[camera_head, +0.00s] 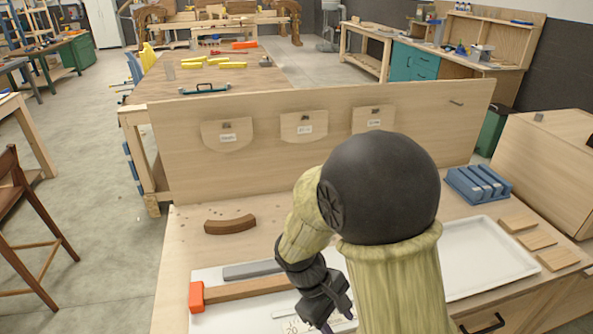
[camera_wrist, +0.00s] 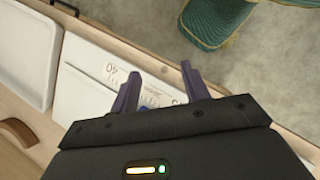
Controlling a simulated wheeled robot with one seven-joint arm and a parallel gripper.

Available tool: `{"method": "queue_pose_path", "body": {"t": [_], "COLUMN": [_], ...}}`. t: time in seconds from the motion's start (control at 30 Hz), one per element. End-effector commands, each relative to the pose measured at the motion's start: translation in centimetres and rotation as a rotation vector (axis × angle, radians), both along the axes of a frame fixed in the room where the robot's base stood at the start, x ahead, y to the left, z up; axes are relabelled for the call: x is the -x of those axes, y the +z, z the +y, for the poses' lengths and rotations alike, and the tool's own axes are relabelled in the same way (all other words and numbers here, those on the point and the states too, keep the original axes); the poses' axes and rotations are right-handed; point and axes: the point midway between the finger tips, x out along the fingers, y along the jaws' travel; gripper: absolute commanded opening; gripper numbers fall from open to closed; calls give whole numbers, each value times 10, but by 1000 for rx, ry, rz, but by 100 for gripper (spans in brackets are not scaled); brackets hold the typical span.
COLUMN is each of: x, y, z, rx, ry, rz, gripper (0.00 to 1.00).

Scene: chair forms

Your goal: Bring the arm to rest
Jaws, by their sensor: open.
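My gripper (camera_head: 336,312) is low over the front part of the workbench (camera_head: 185,262), near a white sheet with printed marks. In the wrist view my gripper (camera_wrist: 162,88) shows two dark fingers apart with nothing between them. Beyond the fingertips are the printed white sheet (camera_wrist: 88,68) and the bench's front edge. My upper arm and its black round joint hide the middle of the bench in the head view.
A curved brown wooden piece (camera_head: 230,225) lies at left. An orange-ended wooden bar (camera_head: 197,296) lies on the white sheet. A white tray (camera_head: 482,262), blue rack (camera_head: 478,186) and wood slats (camera_head: 536,240) are at right. An upright panel (camera_head: 260,160) closes the back.

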Motion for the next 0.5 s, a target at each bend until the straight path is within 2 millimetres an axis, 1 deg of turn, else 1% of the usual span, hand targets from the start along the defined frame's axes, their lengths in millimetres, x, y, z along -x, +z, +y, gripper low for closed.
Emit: {"method": "queue_pose_path", "body": {"t": [0.03, 0.17, 0.3, 0.4, 0.5], "x": [2, 5, 4, 3, 2], "y": [10, 27, 48, 61, 69], "z": [-9, -25, -44, -57, -66], "rx": [-60, -204, -331, -390, -422], "ry": [-92, -323, -572, -716, -799], "rz": [-49, -196, -378, -493, -567], "gripper": [46, 46, 46, 46, 46]}}
